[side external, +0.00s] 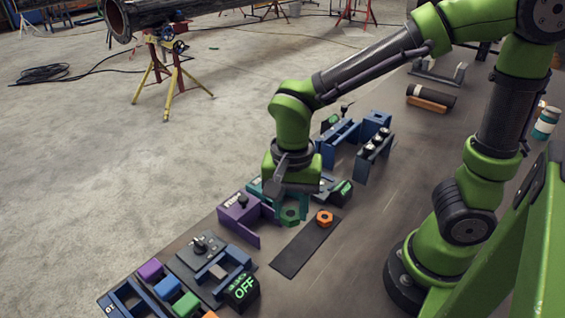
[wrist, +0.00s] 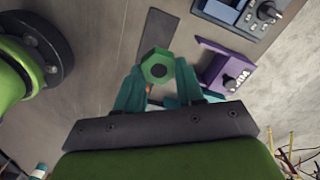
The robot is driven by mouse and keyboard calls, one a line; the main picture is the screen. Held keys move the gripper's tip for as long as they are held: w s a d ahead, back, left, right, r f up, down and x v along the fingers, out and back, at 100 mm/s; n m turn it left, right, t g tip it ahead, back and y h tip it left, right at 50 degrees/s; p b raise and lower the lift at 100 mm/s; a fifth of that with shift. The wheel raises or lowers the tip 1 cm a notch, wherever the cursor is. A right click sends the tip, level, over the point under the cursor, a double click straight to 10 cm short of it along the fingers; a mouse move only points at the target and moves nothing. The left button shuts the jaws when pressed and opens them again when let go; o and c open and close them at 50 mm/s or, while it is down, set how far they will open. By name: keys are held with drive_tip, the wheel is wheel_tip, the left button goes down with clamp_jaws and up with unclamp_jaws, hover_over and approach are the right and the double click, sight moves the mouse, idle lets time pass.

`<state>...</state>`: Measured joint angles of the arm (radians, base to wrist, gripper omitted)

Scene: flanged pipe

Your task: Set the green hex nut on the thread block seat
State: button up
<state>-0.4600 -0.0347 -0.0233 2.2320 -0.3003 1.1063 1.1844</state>
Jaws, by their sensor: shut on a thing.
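The green hex nut (side external: 289,215) is between the teal fingers of my gripper (side external: 290,208), above the table. In the wrist view the nut (wrist: 156,67) shows its dark hole, with a finger of my gripper (wrist: 157,82) on either side. An orange hex nut (side external: 324,217) lies on a dark strip (side external: 303,250) just right of the held nut. I cannot tell for sure which block is the thread block seat; parts of the blocks behind my gripper are hidden.
A purple block with a black knob (side external: 241,204) stands close left of my gripper. A black box reading OFF (side external: 241,290) and several colored blocks are nearer the camera. Blue fixtures (side external: 340,135) stand behind. The table right of the strip is clear.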

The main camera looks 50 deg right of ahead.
drive_tip(key=w+d+f+m, duration=0.2)
drive_tip(key=d+m, duration=0.1)
drive_tip(key=d, duration=0.3)
drive_tip(key=w+d+f+m, duration=0.2)
drive_tip(key=d+m, duration=0.1)
drive_tip(key=d, duration=0.4)
drive_tip(key=m, duration=0.6)
hover_over(323, 183)
drive_tip(key=f, duration=0.3)
drive_tip(key=shift+s+f, duration=0.2)
drive_tip(key=shift+f, duration=0.1)
drive_tip(key=shift+w+r, duration=0.1)
drive_tip(key=shift+w, duration=0.05)
drive_tip(key=shift+f, duration=1.2)
drive_tip(key=shift+f, duration=0.5)
